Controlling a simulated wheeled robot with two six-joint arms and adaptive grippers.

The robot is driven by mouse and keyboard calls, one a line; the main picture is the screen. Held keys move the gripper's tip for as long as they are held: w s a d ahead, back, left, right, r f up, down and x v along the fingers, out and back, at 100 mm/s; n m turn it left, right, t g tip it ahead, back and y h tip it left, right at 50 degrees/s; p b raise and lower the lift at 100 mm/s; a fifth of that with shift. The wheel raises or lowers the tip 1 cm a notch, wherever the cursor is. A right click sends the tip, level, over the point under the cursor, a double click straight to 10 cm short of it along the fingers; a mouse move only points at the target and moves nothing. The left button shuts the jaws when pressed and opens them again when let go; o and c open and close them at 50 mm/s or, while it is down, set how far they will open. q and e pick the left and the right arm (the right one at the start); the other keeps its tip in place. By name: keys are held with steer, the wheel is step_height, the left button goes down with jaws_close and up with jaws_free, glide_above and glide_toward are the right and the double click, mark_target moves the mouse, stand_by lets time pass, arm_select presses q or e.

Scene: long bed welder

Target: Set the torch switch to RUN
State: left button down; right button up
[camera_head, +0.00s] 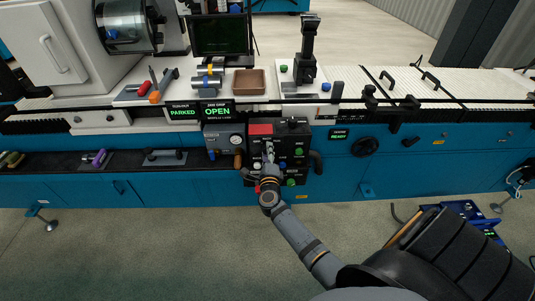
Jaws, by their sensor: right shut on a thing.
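A dark control box (293,131) with a red panel on top and several coloured buttons is mounted on the front of the blue welder bed. My right gripper (268,152) reaches up to the left part of this box. It is shut on a small part at the box face, which the fingers mostly hide. I cannot make out the torch switch's label or its position. My left gripper is not in view.
Green-lit signs reading PARKED (184,113) and OPEN (217,111) stand left of the box. A READY sign (338,134) is at its right. A brown tray (249,82) and several tools lie on the white bed.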

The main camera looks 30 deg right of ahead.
steer(key=shift+f+m, duration=0.15)
steer(key=shift+m, duration=0.45)
steer(key=o, duration=1.1)
steer(key=shift+o, duration=0.2)
steer(key=v, duration=1.2)
steer(key=shift+s+d, duration=0.1)
